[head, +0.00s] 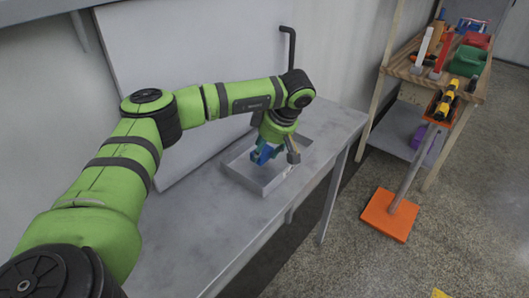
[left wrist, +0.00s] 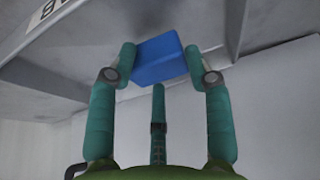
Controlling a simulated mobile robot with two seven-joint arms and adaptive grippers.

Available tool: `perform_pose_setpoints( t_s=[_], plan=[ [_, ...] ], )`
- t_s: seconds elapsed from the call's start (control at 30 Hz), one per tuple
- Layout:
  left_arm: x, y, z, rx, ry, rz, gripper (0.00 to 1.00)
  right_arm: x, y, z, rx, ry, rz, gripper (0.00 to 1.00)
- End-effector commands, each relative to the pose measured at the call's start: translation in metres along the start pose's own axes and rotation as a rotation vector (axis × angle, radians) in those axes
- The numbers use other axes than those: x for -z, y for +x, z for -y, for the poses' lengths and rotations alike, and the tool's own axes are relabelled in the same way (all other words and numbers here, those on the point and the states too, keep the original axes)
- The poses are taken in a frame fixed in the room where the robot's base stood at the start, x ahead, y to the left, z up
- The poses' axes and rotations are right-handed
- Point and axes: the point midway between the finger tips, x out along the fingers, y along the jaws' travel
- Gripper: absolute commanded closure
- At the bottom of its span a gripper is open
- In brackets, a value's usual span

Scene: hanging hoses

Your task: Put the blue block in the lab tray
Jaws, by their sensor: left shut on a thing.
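A blue block (head: 262,154) is held in my left gripper (head: 272,151), over the grey lab tray (head: 242,179) in the head view. The tray lies on the grey table, and the gripper and arm hide part of its far side. In the left wrist view the blue block (left wrist: 158,60) sits between the teal fingers of my left gripper (left wrist: 161,66), which is shut on it. I cannot tell exactly how far the block is above the tray floor. My right gripper is not in view.
The grey table (head: 200,235) is bare to the left of and in front of the tray. A dark bent pipe (head: 291,48) stands behind the arm. To the right are a wooden shelf (head: 409,68) with several coloured items and a post on an orange base (head: 389,216).

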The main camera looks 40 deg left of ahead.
Motion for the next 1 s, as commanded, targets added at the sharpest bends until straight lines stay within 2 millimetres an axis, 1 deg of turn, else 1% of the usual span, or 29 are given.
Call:
perform_pose_setpoints(
  t_s=[0.03,0.1,0.2,0.5,0.53,0.57,0.6,0.87,1.0],
  plan=[
    [-0.003,0.006,0.001,0.005,0.001,-0.001,0.83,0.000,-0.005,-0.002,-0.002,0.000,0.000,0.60],
    [-0.006,0.014,0.001,0.004,0.002,0.000,0.83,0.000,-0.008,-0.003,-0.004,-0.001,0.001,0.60],
    [-0.009,0.021,0.000,0.001,0.001,0.000,0.83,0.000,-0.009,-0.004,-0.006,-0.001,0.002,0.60],
    [-0.010,0.023,0.000,0.000,0.000,0.000,0.83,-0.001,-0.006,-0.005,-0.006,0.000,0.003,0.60],
    [-0.010,0.024,0.000,0.001,0.000,0.000,0.45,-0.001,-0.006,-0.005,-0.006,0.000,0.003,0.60],
    [-0.010,0.023,0.000,0.000,0.000,0.000,0.33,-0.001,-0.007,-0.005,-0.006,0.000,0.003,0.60],
    [-0.010,0.023,0.000,0.001,0.000,0.000,0.25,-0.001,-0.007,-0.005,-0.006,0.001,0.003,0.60],
    [-0.010,0.023,0.000,0.001,0.000,0.000,0.25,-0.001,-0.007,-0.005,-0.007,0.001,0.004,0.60],
    [-0.010,0.019,0.000,-0.001,0.000,0.001,0.25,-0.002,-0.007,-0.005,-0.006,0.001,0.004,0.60]
  ],
)
